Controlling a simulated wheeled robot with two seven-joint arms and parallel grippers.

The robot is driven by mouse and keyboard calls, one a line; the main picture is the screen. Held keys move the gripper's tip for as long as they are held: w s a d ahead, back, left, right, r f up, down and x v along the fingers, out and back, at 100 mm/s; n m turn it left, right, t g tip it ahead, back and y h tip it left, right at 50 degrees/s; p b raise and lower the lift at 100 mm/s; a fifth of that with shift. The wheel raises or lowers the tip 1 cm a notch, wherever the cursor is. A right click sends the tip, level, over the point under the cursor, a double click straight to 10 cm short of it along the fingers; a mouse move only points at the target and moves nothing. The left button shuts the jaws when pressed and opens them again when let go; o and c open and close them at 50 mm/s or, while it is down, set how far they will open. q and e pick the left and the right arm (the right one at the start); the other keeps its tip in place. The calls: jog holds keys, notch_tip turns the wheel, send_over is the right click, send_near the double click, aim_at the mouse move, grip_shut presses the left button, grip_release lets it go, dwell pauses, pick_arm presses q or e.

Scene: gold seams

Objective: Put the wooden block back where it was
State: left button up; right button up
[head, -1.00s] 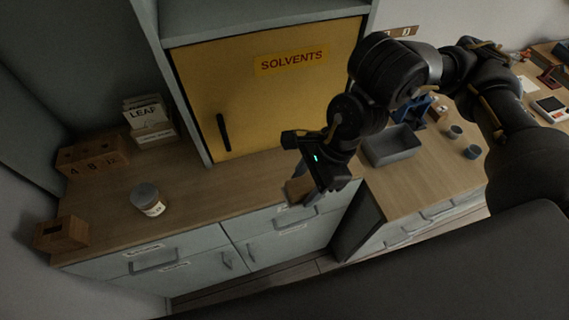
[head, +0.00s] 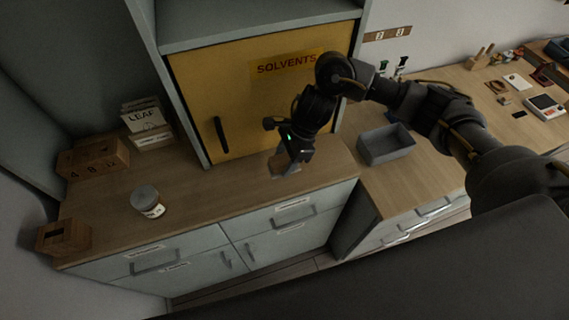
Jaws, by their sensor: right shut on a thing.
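My right gripper (head: 286,164) is shut on the wooden block (head: 279,167), a small brown piece partly hidden by the fingers. It is over the wooden counter (head: 225,190), in front of the yellow SOLVENTS cabinet (head: 265,95). I cannot tell whether the block touches the counter. My left gripper is not in view.
A lidded jar (head: 147,201), a wooden number-block holder (head: 92,159), an open wooden box (head: 64,236) and a LEAF box (head: 147,122) stand on the left. A grey bin (head: 386,144) sits on the right counter. The counter between jar and gripper is clear.

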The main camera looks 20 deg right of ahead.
aim_at(285, 165)
jog(key=shift+w+f, duration=0.1)
jog(key=shift+f, duration=1.65)
jog(key=o, duration=0.9)
jog(key=shift+r, duration=0.15)
jog(key=b+v, duration=0.1)
jog(key=v, duration=1)
jog(key=shift+d+r+b, duration=0.2)
jog(key=shift+r+b, duration=0.1)
jog(key=shift+r, duration=0.05)
